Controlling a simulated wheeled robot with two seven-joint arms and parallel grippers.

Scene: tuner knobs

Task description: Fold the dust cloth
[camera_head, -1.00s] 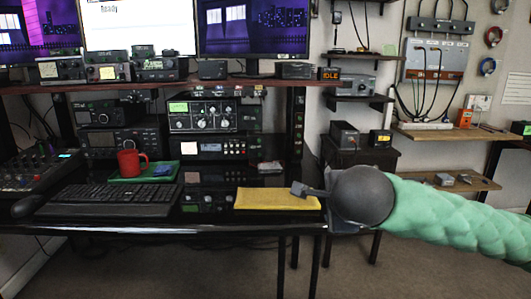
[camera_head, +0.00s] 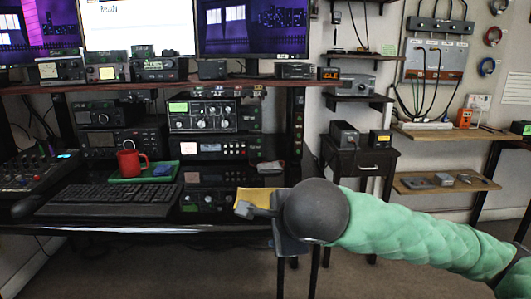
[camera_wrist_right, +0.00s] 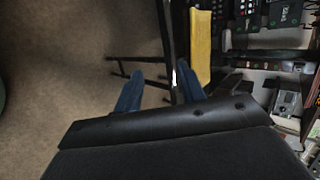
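The yellow dust cloth (camera_head: 252,194) lies at the front edge of the black desk, right of the keyboard. My right gripper hides its right part in the head view, so I cannot tell how it is folded. In the right wrist view the cloth (camera_wrist_right: 200,45) is a narrow yellow strip beyond the right-hand finger. My right gripper (camera_head: 244,209) is at the cloth's front side by the desk edge. Its two blue fingers (camera_wrist_right: 160,90) stand apart, with no cloth visible gripped between them. My left gripper is not in view.
A red mug (camera_head: 130,162) stands on a green tray (camera_head: 150,177) behind the keyboard (camera_head: 110,199). Radio units (camera_head: 205,200) sit left of the cloth. A small dark cabinet (camera_head: 370,165) stands right of the desk. Open floor lies in front.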

